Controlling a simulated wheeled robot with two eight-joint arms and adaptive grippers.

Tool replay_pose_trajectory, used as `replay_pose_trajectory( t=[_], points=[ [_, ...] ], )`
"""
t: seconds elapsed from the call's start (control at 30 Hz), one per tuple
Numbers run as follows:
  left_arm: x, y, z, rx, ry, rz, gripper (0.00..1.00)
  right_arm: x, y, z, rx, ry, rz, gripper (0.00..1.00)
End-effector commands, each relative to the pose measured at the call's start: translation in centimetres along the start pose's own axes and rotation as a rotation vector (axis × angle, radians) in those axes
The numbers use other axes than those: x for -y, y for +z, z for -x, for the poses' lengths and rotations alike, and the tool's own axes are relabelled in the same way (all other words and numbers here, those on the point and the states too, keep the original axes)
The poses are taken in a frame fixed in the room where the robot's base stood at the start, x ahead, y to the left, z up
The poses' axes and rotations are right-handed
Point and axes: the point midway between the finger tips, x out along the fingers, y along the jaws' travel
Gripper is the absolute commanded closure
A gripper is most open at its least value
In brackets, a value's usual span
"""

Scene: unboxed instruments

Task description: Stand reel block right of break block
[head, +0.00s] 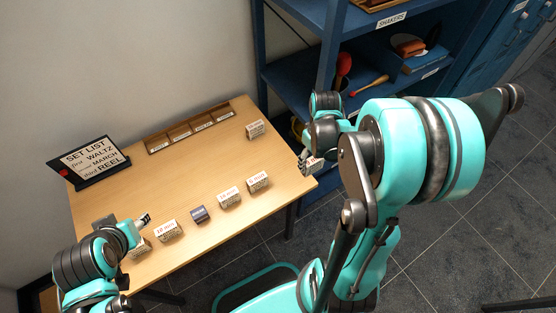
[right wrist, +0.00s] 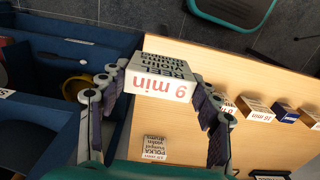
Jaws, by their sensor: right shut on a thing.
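My right gripper (head: 308,163) is shut on the reel block (head: 314,164), off the table's right edge in the head view. In the right wrist view, the reel block (right wrist: 161,80) is white, reads REEL and 9 min, and sits between the fingers (right wrist: 160,95). The break block seems to be the dark blue block (head: 199,214) in the front row; its label is too small to read. It also shows in the right wrist view (right wrist: 285,112). My left gripper (head: 143,219) is by the table's front left; its opening is unclear.
Pale labelled blocks flank the blue one: one (head: 168,230) to its left, others (head: 229,197) (head: 257,182) to its right. The polka block (right wrist: 155,148) stands apart. A slotted wooden rack (head: 190,128) and set list sign (head: 92,160) stand behind. Blue shelves (head: 290,75) are beyond.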

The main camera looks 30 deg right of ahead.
Motion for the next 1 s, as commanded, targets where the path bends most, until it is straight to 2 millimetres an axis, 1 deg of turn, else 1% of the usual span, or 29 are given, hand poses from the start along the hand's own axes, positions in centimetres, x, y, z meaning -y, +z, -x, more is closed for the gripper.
replay_pose_trajectory(
  t=[0.03, 0.3, 0.4, 0.5, 0.67, 0.9, 1.0],
  points=[
    [0.0, 0.4, -0.5, 0.000, 0.000, 0.000, 0.56, 0.4, -0.8, -0.8, 0.000, 0.000, 0.007, 0.67],
    [0.0, 1.7, -2.3, 0.001, 0.000, 0.000, 0.56, 3.3, -6.6, -4.8, 0.000, 0.000, 0.007, 0.67],
    [0.0, 2.0, -2.7, 0.000, 0.000, 0.000, 0.56, 4.1, -8.3, -5.8, 0.000, 0.000, 0.006, 0.66],
    [0.0, 2.2, -2.9, 0.000, 0.000, 0.000, 0.56, 4.6, -9.3, -6.4, 0.000, 0.000, 0.003, 0.66],
    [0.0, 2.3, -3.2, 0.000, 0.000, 0.000, 0.56, 4.8, -9.8, -7.0, 0.000, 0.000, 0.001, 0.66],
    [0.0, 3.3, -4.5, 0.000, 0.000, 0.000, 0.56, 4.8, -9.8, -10.5, 0.000, 0.000, 0.001, 0.67],
    [0.0, 3.3, -4.5, 0.000, 0.000, 0.000, 0.56, 4.8, -9.8, -10.7, 0.000, 0.000, 0.001, 0.67]
  ],
)
